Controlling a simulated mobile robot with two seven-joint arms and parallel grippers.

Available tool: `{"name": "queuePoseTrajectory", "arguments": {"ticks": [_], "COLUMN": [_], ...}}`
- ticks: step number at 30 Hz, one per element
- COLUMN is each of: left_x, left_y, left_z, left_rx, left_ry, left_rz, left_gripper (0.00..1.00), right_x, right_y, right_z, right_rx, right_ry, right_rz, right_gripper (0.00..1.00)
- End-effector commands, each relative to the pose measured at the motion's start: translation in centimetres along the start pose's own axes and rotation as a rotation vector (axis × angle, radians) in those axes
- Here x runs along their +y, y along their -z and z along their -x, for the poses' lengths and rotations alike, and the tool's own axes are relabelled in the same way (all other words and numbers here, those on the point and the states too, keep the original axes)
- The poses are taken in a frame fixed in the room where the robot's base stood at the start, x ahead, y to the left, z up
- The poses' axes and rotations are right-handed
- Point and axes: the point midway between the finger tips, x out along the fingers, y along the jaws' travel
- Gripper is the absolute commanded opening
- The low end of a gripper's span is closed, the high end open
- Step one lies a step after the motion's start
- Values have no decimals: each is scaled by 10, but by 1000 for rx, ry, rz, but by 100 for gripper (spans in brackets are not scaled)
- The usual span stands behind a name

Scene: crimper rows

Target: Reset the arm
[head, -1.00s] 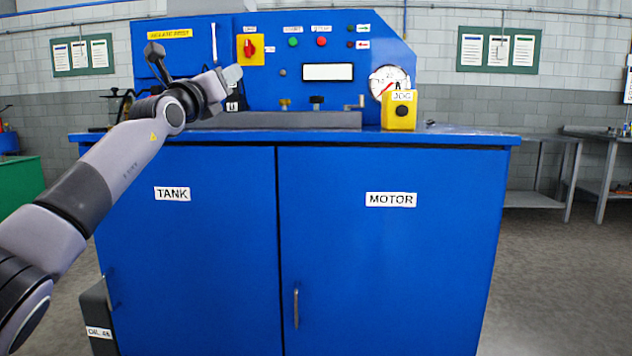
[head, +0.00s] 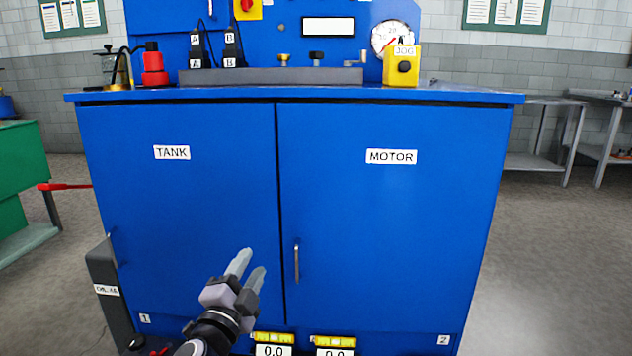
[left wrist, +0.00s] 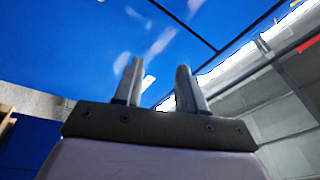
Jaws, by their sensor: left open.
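My left gripper (head: 250,268) is low in the head view, in front of the blue cabinet (head: 390,230), near the lower part of the TANK door (head: 180,220). Its two fingers point up and to the right. They are apart with nothing between them. In the left wrist view the fingers (left wrist: 158,85) also stand apart and empty, with blue cabinet surface beyond them. Whether they touch the door cannot be told. My right gripper is in neither view.
A dark bin (head: 104,290) stands at the cabinet's left. A green bench (head: 20,175) is far left. Floor at the right is clear.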

Motion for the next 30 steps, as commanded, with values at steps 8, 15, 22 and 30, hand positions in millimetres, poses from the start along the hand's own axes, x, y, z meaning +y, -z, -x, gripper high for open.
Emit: {"name": "queuePoseTrajectory", "arguments": {"ticks": [8,15,22,30], "left_x": [72,111,124,94], "left_y": [-23,-21,-4,12], "left_z": [109,205,282,307], "left_rx": [-174,-332,-453,-527], "left_ry": [-172,-326,-453,-497], "left_rz": [450,806,1080,1180], "left_gripper": [40,40,40,40], "right_x": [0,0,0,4], "right_y": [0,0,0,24], "right_z": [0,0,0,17], "right_rx": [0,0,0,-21], "right_ry": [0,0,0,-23], "right_rz": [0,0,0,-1], "right_gripper": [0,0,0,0]}}
